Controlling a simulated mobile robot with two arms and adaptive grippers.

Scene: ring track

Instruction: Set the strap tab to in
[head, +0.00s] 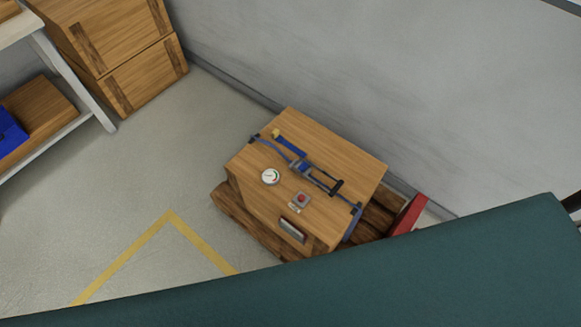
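A wooden crate (330,160) stands on the floor near the wall, seen from above at a tilt. A blue strap (343,200) runs across its top through a dark buckle or ratchet (302,167). A blue piece with a yellow end (283,139) lies beside the strap toward the upper left; it may be the strap tab. Its exact setting is too small to tell. A round white gauge (270,177), a red button on a grey box (302,199) and a grey-and-red plate (292,230) are also on the crate. Neither gripper is in view.
The crate rests on a brown wooden pallet (240,217). A red object (409,214) stands at its right. Stacked wooden boxes (125,55) and a shelf (60,140) are at the left. A large teal surface (330,275) fills the bottom. Grey floor (165,165) left of the crate is clear.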

